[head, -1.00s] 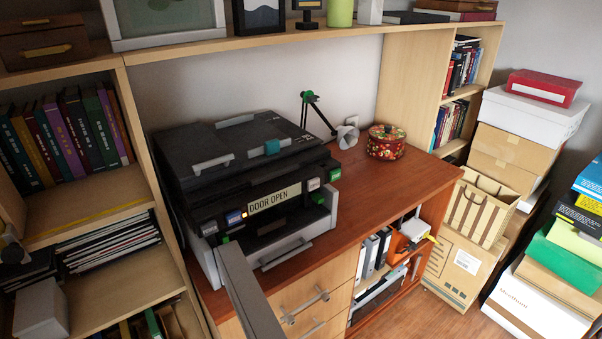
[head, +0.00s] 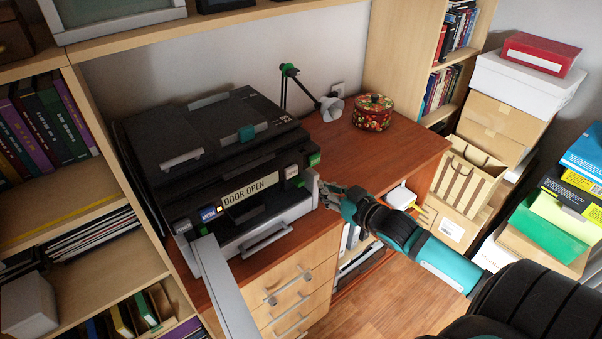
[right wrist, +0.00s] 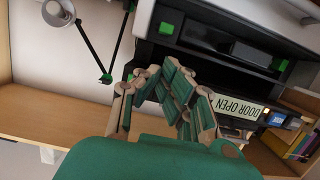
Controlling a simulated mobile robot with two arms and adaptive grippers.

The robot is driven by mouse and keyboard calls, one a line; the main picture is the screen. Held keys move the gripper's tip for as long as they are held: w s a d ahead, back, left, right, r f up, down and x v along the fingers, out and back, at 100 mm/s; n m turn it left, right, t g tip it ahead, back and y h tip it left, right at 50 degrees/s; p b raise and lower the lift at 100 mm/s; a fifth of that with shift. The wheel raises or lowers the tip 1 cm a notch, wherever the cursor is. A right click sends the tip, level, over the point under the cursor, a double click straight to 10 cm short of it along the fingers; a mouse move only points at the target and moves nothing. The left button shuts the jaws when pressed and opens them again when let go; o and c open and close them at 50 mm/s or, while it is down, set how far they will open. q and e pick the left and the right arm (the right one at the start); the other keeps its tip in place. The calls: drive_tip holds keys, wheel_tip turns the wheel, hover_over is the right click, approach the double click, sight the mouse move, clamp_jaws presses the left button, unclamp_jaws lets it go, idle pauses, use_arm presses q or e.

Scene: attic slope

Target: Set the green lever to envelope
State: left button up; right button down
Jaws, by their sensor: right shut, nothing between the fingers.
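The black and grey printer (head: 215,165) stands on the desk, its display reading DOOR OPEN. A green piece (head: 314,159) shows at its right front side. In the right wrist view, small green pieces (right wrist: 166,28) and (right wrist: 283,65) sit at either end of a dark opening. I cannot tell which is the lever or read any envelope mark. My right gripper (head: 335,196) is beside the printer's right front corner, below the green piece; contact is unclear. In the right wrist view its fingers (right wrist: 160,76) are shut and empty. My left gripper is out of view.
A long grey panel (head: 224,290) juts out at the printer's front left. A desk lamp (head: 331,107) and a red patterned pot (head: 373,112) stand behind on the desk (head: 385,150). Drawers (head: 285,290) are below. Stacked boxes (head: 505,125) stand at the right.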

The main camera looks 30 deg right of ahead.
sight(298, 181)
drive_tip(key=p+x, duration=0.1)
drive_tip(key=x, duration=0.8)
drive_tip(key=shift+w+p, duration=0.15)
drive_tip(key=shift+p, duration=0.2)
drive_tip(key=shift+w+f, duration=0.2)
drive_tip(key=shift+w, duration=0.15)
drive_tip(key=shift+s+f, duration=0.25)
drive_tip(key=shift+f, duration=0.05)
drive_tip(key=shift+p, duration=0.3)
